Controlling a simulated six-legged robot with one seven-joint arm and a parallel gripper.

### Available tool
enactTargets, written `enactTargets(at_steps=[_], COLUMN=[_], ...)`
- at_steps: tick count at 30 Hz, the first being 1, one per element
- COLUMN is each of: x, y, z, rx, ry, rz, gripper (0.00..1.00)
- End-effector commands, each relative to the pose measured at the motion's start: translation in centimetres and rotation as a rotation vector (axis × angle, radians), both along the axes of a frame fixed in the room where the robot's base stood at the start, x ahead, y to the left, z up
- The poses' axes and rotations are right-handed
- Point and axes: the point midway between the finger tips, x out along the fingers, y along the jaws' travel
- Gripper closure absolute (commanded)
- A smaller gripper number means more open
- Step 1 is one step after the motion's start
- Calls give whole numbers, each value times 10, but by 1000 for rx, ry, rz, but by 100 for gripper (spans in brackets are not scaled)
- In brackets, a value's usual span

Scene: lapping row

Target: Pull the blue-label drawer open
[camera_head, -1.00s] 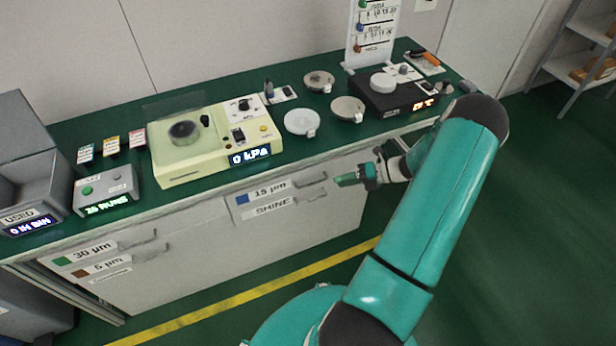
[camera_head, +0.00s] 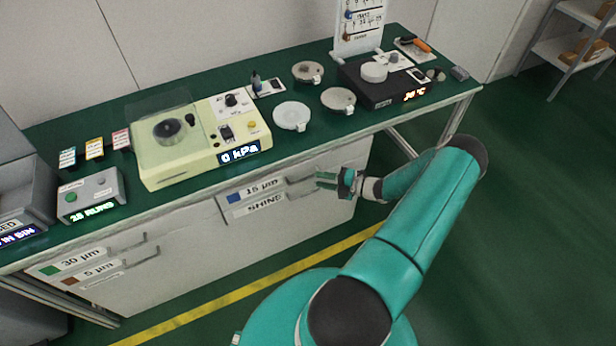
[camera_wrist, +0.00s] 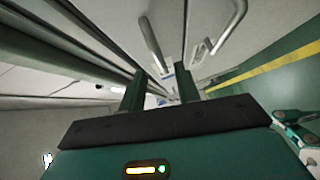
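The blue-label drawer (camera_head: 222,206) is in the bench front, marked "15 µm" with a blue square, and looks closed. Its bar handle (camera_head: 301,181) is right of the label, just left of my gripper (camera_head: 326,180). In the wrist view my gripper (camera_wrist: 160,74) shows two dark green fingers spread apart with nothing clamped between them. A grey bar handle (camera_wrist: 150,42) lies just beyond the fingertips, and a second handle (camera_wrist: 230,30) is to the right. Which handle belongs to the blue-label drawer is unclear there. The fingers partly cover the drawer front.
A "SHINE" label (camera_head: 264,206) and another handle sit just below. Drawers with green and brown labels (camera_head: 78,262) are at the left. The green bench top (camera_head: 215,185) overhangs above, carrying a cream machine (camera_head: 195,150) and several round dishes. Open floor (camera_head: 520,220) lies at right.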

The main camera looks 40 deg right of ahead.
Motion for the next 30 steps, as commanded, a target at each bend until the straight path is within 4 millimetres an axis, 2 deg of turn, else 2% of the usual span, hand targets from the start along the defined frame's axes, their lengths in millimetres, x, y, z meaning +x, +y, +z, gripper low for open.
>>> enactTargets(at_steps=[3,9,20,25,30], x=[21,46,52,52,52], y=[12,24,26,26,26], z=[-3,-7,-8,-8,-8], rx=[1,0,-1,-1,-1], ry=[-1,-1,0,0,0], rz=[3,3,2,3,3], gripper=[68,68,68,99,100])
